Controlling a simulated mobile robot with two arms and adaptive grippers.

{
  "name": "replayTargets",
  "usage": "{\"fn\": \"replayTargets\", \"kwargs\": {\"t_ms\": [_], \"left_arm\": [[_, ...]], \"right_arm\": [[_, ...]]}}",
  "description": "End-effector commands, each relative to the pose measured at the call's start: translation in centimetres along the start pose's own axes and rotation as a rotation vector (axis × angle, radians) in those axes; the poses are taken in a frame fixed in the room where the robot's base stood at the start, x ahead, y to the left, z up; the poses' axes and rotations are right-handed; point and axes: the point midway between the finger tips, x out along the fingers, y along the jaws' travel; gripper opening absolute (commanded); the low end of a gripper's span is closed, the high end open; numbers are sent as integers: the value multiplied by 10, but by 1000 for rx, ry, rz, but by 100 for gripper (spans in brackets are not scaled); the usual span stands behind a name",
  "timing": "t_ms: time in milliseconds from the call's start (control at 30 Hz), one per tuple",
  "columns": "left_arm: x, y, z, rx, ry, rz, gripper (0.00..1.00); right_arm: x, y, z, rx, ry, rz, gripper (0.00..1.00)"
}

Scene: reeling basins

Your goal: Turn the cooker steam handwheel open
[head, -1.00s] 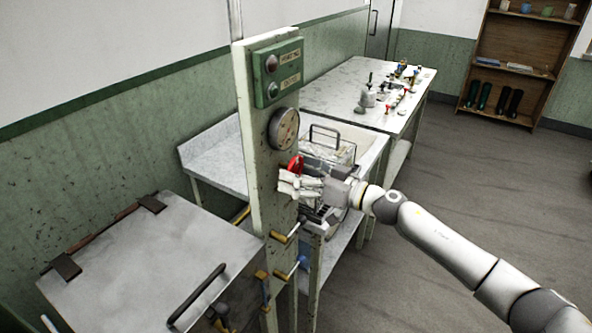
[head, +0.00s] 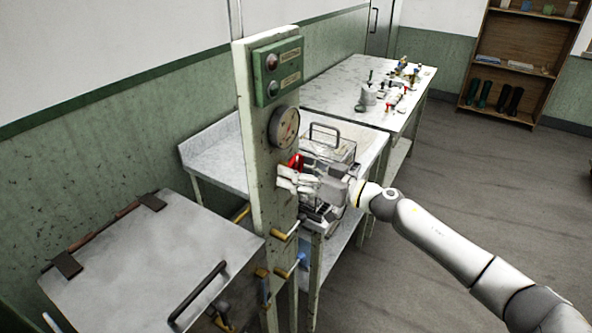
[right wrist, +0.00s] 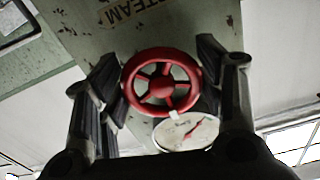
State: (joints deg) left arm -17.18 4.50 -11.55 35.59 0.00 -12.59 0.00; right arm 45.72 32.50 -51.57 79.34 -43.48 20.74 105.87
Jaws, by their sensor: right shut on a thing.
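The red steam handwheel (head: 295,161) is on the narrow upright panel (head: 259,185), just below a round gauge (head: 284,128). My right gripper (head: 290,181) is at the panel and covers much of the wheel in the head view. In the right wrist view the spoked red handwheel (right wrist: 161,81) sits between the two dark fingers of my right gripper (right wrist: 162,85), which are shut on its rim. The word STEAM shows on the panel by the wheel. My left gripper is not in view.
A green box with two lamps (head: 278,72) is on the panel above the gauge. Yellow-handled valves (head: 287,231) stick out lower down. A metal cooker lid (head: 150,265) with a dark handle is at the lower left. Worktables (head: 340,85) stand behind; open floor lies to the right.

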Motion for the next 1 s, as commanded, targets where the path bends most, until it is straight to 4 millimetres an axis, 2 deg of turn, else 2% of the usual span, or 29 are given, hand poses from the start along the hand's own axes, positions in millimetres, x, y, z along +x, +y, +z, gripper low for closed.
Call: {"fn": "replayTargets", "kwargs": {"t_ms": [333,700,1000], "left_arm": [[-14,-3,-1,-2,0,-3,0],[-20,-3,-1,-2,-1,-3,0],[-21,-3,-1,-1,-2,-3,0]], "right_arm": [[0,2,-3,-211,1,2,38],[0,3,-2,-466,2,1,38],[0,4,-2,-571,2,1,38]]}}
